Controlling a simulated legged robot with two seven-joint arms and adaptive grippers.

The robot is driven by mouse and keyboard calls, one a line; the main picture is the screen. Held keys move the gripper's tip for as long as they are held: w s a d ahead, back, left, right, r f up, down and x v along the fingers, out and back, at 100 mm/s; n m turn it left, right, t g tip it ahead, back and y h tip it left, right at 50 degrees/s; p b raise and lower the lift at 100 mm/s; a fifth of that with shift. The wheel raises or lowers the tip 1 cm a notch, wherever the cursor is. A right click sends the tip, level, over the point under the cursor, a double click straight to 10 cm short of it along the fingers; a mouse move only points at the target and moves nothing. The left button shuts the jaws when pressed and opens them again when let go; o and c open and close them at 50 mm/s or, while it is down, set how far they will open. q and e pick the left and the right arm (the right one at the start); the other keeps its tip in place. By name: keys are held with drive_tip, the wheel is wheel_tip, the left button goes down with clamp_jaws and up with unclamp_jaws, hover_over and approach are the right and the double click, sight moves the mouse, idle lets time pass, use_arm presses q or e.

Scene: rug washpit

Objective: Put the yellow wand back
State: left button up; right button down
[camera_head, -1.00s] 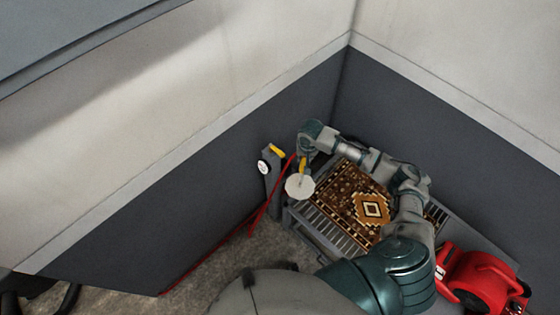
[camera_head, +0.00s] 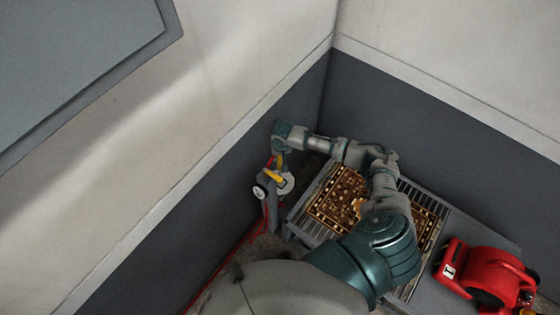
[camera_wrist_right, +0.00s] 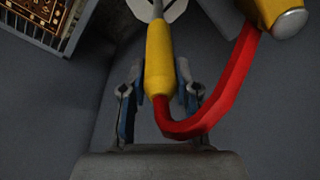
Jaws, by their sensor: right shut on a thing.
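The yellow wand (camera_head: 280,160) hangs below my right gripper (camera_head: 281,151), with a pale round disc (camera_head: 286,184) at its lower end. In the right wrist view, the fingers of the right gripper (camera_wrist_right: 159,98) are closed around the wand's yellow handle (camera_wrist_right: 159,60). A red hose (camera_wrist_right: 222,95) curves from the handle's end. The disc overlaps a grey post (camera_head: 272,212) by the wall, so I cannot tell whether they touch. A second yellow part (camera_head: 273,177) sits at the post's top; a yellow part with a silver end (camera_wrist_right: 272,14) shows in the wrist view. My left gripper is out of view.
A patterned rug (camera_head: 338,197) lies on a slatted grey bench (camera_head: 299,217) right of the post. A red blower (camera_head: 484,273) stands at the bench's right. A white dial (camera_head: 259,192) is on the post. Dark walls (camera_head: 290,104) close in behind.

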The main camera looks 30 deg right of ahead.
sight(278, 161)
wheel_tip(278, 161, down, 2)
drive_tip(key=shift+a+f, duration=0.15)
drive_tip(key=shift+f, duration=0.1)
drive_tip(key=shift+a+f, duration=0.2)
drive_tip(key=shift+f, duration=0.05)
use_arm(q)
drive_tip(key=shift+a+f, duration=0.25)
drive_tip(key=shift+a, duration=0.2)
use_arm(e)
drive_tip(key=shift+a, duration=0.25)
drive_tip(key=c, duration=0.9)
unclamp_jaws()
drive_tip(key=shift+d, duration=0.15)
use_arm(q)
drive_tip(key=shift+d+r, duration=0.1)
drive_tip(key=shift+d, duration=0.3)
use_arm(e)
drive_tip(key=shift+o, duration=0.2)
drive_tip(key=shift+s+d+f, duration=0.1)
drive_tip(key=shift+d+f, duration=0.05)
drive_tip(key=shift+d, duration=0.2)
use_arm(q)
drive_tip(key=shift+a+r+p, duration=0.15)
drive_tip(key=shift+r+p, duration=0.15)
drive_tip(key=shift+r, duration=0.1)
use_arm(e)
wheel_tip(278, 161, up, 12)
drive_tip(key=s, duration=0.1)
drive_tip(key=shift+s+a, duration=0.35)
